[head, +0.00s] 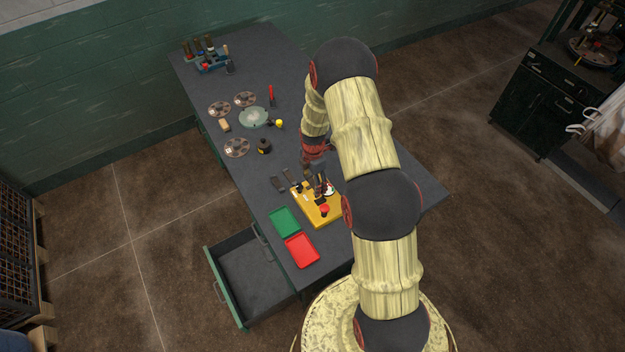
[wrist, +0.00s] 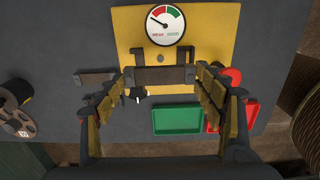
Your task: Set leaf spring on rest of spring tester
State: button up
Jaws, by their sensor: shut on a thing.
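The spring tester is a yellow board (head: 309,208) on the bench. In the wrist view it has a round WEAK/GOOD gauge (wrist: 165,24) and two dark upright posts, the left one (wrist: 138,56) and the right one (wrist: 190,54). My gripper (wrist: 161,78) is shut on a dark leaf spring (wrist: 160,76), held crosswise between the fingers just in front of the posts. I cannot tell whether the spring touches the rest. Another dark flat strip (wrist: 96,77) lies left of the board.
A green tray (head: 284,222) and a red tray (head: 302,250) lie in front of the board. A red knob (wrist: 233,75) is at the board's right side. An open drawer (head: 250,275) sticks out at the front left. Discs and tools lie farther back on the bench.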

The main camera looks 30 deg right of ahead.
jog(key=shift+f+b, duration=1.45)
jog(key=shift+f, duration=1.1)
jog(key=shift+s+d, duration=0.1)
jog(key=shift+d, duration=0.1)
jog(key=o, duration=1.3)
jog(key=shift+o, duration=0.2)
jog(key=shift+r, duration=0.15)
jog(key=shift+r+p, duration=1.45)
jog(key=shift+r, duration=1.95)
